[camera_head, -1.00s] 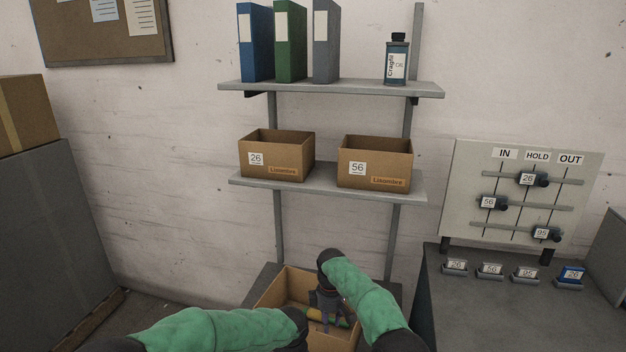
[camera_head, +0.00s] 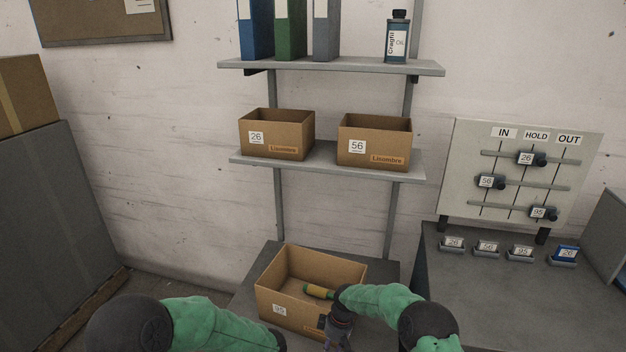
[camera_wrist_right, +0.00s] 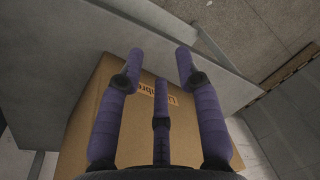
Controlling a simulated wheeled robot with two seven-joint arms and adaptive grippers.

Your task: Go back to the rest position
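My right gripper (camera_head: 338,335) is at the front right side of the open cardboard box (camera_head: 285,304) labelled 95, outside it. In the right wrist view the purple fingers of this gripper (camera_wrist_right: 158,65) are spread with nothing between them. The box wall (camera_wrist_right: 145,120) with its printed label shows beyond them. A yellow and green item (camera_head: 319,292) lies inside the box, partly hidden by my right forearm. My left arm comes in at the bottom left of the head view. Its gripper is below the picture edge.
The box stands on a low grey surface (camera_head: 255,285). Boxes 26 (camera_head: 290,135) and 56 (camera_head: 370,150) sit on the shelf above. At right a desk (camera_head: 480,300) carries several number tags, beneath a board (camera_head: 465,150) with sliders. A grey cabinet (camera_head: 60,220) stands at left.

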